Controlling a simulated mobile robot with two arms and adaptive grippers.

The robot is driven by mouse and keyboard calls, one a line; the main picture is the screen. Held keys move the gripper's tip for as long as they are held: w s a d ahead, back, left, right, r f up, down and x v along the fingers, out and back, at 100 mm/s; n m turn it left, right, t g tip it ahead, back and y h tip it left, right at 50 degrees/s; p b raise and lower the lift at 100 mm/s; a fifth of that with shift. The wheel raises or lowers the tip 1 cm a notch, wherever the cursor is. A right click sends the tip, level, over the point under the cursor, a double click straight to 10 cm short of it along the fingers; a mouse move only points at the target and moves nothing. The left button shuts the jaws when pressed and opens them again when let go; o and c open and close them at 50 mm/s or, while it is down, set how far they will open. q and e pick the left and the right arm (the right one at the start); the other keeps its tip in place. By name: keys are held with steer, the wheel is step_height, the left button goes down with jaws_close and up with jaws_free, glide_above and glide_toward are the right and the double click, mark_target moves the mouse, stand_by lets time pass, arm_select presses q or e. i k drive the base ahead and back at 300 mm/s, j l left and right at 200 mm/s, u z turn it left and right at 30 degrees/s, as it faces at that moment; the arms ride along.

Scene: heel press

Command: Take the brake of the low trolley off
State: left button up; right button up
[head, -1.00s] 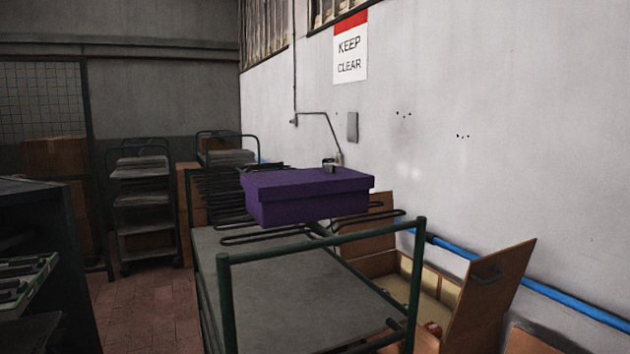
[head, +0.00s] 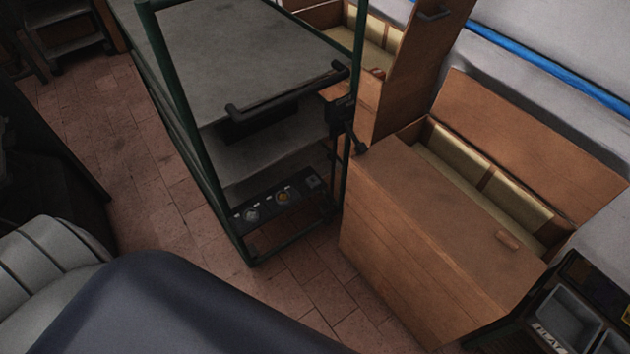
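A trolley with a dark green tube frame (head: 183,110) and grey decks stands at the upper middle in the head view. Its top deck (head: 225,40) is bare where it shows. A black bar handle (head: 285,94) crosses its near end. A black fitting with a lever-like end (head: 345,120) sits at the right post. Neither gripper is in view.
A wooden chest (head: 420,240) with a raised lid stands close right of the trolley. Another open wooden box (head: 380,50) is behind it. Black trays (head: 570,315) are at the lower right. Tiled floor (head: 300,270) is clear in front of the trolley.

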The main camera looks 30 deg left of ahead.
mark_target(360, 148)
steer(key=k+j+z, duration=0.5)
steer(key=j+z, duration=0.25)
